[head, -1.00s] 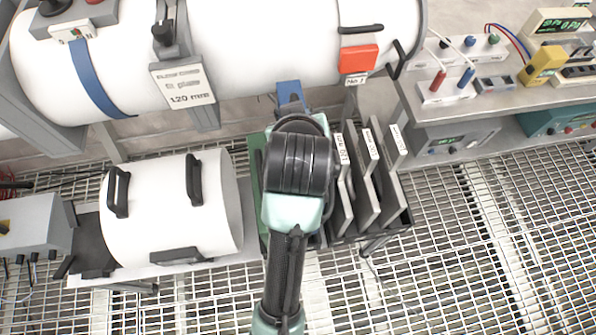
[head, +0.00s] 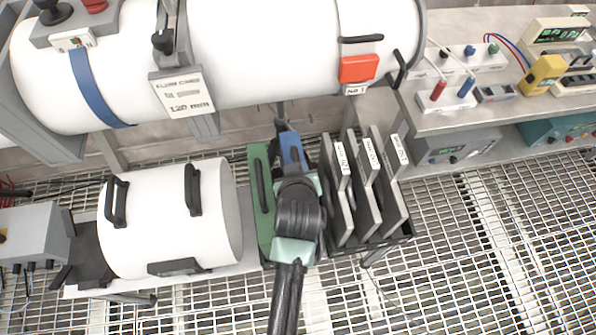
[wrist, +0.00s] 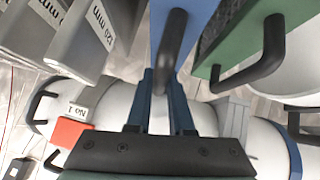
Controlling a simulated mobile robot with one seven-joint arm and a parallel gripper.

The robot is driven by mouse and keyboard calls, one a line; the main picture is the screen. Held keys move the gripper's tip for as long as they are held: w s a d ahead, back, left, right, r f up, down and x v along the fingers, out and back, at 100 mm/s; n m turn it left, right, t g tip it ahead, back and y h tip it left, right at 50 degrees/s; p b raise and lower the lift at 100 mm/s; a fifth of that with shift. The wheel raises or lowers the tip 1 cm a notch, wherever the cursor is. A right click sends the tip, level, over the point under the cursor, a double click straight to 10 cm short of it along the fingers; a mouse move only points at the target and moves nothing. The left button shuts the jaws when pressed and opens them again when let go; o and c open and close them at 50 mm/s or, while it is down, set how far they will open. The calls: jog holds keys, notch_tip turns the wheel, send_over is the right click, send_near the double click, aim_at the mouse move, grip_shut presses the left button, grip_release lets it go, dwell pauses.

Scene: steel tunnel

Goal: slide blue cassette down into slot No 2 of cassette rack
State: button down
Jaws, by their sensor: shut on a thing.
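The blue cassette (head: 292,148) is upright beside the green cassette (head: 260,205) in the head view, mostly hidden by my arm. In the wrist view the blue cassette (wrist: 200,14) shows at the top, with its dark handle (wrist: 174,38) at my fingertips. My gripper (wrist: 168,82) is shut on that handle. The cassette rack (head: 401,240) is the dark frame holding the cassettes. The blue cassette lies between the green one and the grey ones. Its lower edge and the slot are hidden, so I cannot tell how deep it sits.
Several grey labelled cassettes (head: 369,205) stand right of my wrist. A white cylinder with black handles (head: 165,220) is at the left. The large white pipe (head: 270,45) runs behind, with a red block (head: 359,69). An instrument bench (head: 465,103) is at the right.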

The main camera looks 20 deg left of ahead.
jog(key=shift+w+f, duration=0.1)
jog(key=shift+f, duration=1)
jog(key=shift+f, duration=0.2)
jog(key=c, duration=0.8)
grip_release()
jog(key=shift+s+d+r, duration=0.1)
jog(key=shift+s+r, duration=0.1)
jog(key=shift+s, duration=0.05)
jog(key=v, duration=1.1)
jog(key=shift+s+r+p, duration=0.2)
jog(key=shift+s+p, duration=0.05)
jog(key=shift+p, duration=0.05)
jog(key=shift+d, duration=0.1)
